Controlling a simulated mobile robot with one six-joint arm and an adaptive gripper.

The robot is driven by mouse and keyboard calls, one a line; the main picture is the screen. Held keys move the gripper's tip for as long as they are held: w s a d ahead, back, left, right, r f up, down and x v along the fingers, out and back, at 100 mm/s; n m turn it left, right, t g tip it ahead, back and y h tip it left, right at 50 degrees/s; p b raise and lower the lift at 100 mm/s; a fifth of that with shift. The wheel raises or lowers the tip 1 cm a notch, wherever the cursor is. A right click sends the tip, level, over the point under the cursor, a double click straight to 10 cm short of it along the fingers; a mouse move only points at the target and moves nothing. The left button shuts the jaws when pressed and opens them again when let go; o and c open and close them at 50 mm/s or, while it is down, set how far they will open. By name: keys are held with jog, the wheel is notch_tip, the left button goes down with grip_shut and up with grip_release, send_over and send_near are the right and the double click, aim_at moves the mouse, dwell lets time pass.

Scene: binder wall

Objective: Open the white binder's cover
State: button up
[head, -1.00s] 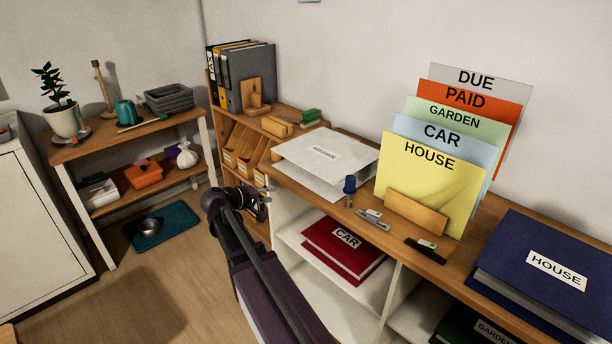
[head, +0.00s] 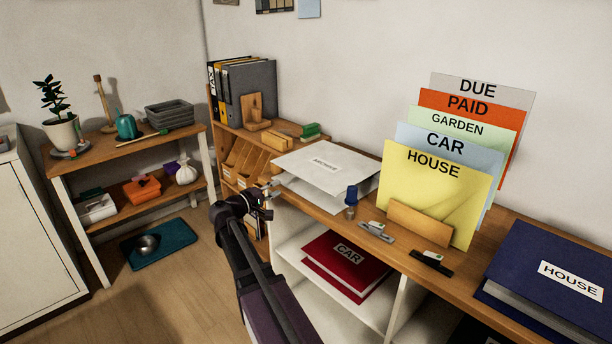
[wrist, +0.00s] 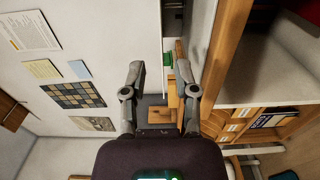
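The white binder (head: 352,178) lies flat on the desk, labelled ARCHIVE, with its cover on top and a lower edge showing below it. My gripper (head: 271,200) is just off the binder's left front corner in the head view. In the wrist view my gripper (wrist: 160,76) is open, its two fingers wide apart with no object clearly held. A pale, thin edge shows between and beyond the fingers there; I cannot tell whether it is the cover. Contact with the binder cannot be made out.
A blue HOUSE binder (head: 540,250) lies farther right. A red CAR binder (head: 345,262) is on the shelf below. Wooden blocks (head: 277,140) stand behind left.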

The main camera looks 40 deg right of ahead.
aim_at(306, 174)
jog(key=d, duration=0.9)
jog(key=w+d, duration=0.1)
jog(key=d, duration=0.3)
jog(key=shift+d, duration=0.3)
grip_shut()
